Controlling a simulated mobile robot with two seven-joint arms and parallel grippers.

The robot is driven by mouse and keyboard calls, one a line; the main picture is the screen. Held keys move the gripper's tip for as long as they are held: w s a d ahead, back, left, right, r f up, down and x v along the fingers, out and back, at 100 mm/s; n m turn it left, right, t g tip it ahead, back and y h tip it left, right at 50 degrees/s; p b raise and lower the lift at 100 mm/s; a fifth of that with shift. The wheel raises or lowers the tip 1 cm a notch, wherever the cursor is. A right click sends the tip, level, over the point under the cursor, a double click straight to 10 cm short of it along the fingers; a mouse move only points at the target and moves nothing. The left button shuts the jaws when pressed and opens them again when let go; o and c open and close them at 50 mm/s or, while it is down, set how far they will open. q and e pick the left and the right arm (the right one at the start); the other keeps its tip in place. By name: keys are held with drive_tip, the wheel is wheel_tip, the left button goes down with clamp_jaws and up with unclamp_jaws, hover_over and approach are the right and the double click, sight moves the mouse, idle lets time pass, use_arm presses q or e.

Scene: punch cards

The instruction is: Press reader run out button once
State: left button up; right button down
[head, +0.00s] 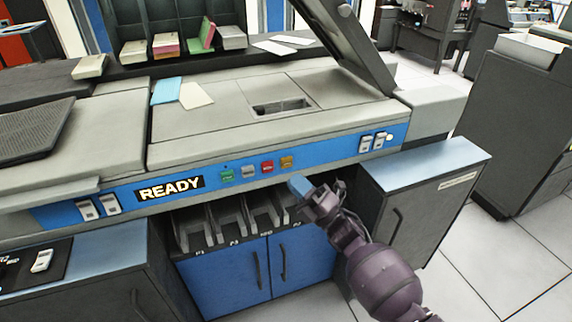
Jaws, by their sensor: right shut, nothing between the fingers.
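A blue front panel (330,158) on the grey machine carries a row of buttons right of a lit READY sign (170,188). They are a green button (227,175), a grey-white button (249,171), a red button (267,167) and an orange button (287,162). Their labels are too small to read, so I cannot tell which one is run out. My right gripper (299,186) is shut and empty, just below the orange button and in front of the machine. I cannot tell how far its tips are from the panel. My left gripper is not in view.
White rocker switches (366,144) sit at the panel's right end, others (87,210) at its left. Card slots (230,222) and blue cabinet doors (225,282) lie below. A grey cabinet (425,185) stands close right of my arm. A raised lid (345,40) rises above the top.

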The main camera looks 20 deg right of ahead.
sight(287, 163)
drive_tip(key=w, duration=0.3)
drive_tip(key=shift+b, duration=0.4)
drive_tip(key=shift+w, duration=0.2)
idle(1.7)
drive_tip(key=shift+w, duration=0.25)
